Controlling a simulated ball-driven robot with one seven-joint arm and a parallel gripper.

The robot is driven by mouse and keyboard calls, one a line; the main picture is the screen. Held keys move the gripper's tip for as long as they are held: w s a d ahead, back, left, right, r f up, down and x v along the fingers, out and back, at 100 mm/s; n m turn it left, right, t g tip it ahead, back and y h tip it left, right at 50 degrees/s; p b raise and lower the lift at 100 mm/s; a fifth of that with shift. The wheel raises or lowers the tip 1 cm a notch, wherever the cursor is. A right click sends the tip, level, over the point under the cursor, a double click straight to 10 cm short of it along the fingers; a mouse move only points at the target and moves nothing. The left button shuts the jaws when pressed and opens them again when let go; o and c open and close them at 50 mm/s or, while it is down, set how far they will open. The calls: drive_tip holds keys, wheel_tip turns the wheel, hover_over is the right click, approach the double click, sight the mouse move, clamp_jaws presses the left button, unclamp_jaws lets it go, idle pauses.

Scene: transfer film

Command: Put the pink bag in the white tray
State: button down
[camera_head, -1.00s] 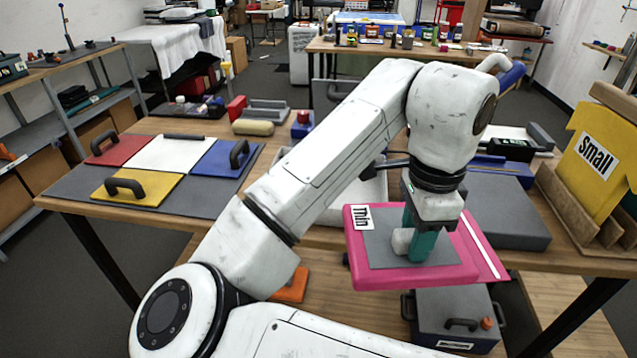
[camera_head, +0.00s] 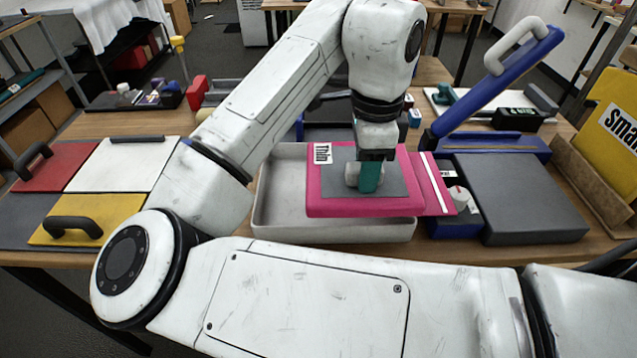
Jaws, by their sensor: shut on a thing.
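The pink bag (camera_head: 400,207) is a flat pink slab with a grey panel, a white stripe on the right and a "Thin" label. My gripper (camera_head: 368,180) has green fingers shut on it near the middle of the grey panel. The white tray (camera_head: 278,212) is a shallow open box on the table. The bag hangs level over the tray's middle and right side, and its right end reaches past the tray's right wall. The bag hides much of the tray's inside. I cannot tell whether the bag touches the rim.
A blue box with a raised lid (camera_head: 495,85) and a grey block (camera_head: 520,200) stand right of the tray. Red, white and yellow panels with handles (camera_head: 95,215) lie left. A yellow bag labelled "Small" (camera_head: 610,115) stands far right.

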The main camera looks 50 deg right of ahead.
sight(337, 166)
drive_tip(key=w+f, duration=0.1)
drive_tip(key=w, duration=0.1)
drive_tip(key=w+f, duration=0.1)
drive_tip(key=w, duration=0.1)
drive_tip(key=w+f, duration=0.1)
drive_tip(key=w, duration=0.1)
drive_tip(key=shift+d, duration=0.3)
drive_tip(key=w+f, duration=0.2)
drive_tip(key=f, duration=0.1)
drive_tip(key=shift+w+d+f+p, duration=0.15)
drive_tip(key=shift+w+f+p, duration=0.15)
drive_tip(key=shift+w+p, duration=0.1)
drive_tip(key=shift+w+f, duration=0.5)
drive_tip(key=shift+f, duration=0.15)
drive_tip(key=shift+w+f, duration=0.15)
drive_tip(key=shift+f, duration=1.55)
drive_tip(key=shift+f, duration=0.1)
drive_tip(key=c, duration=0.7)
unclamp_jaws()
wheel_tip(337, 166, up, 12)
drive_tip(key=shift+r, duration=0.15)
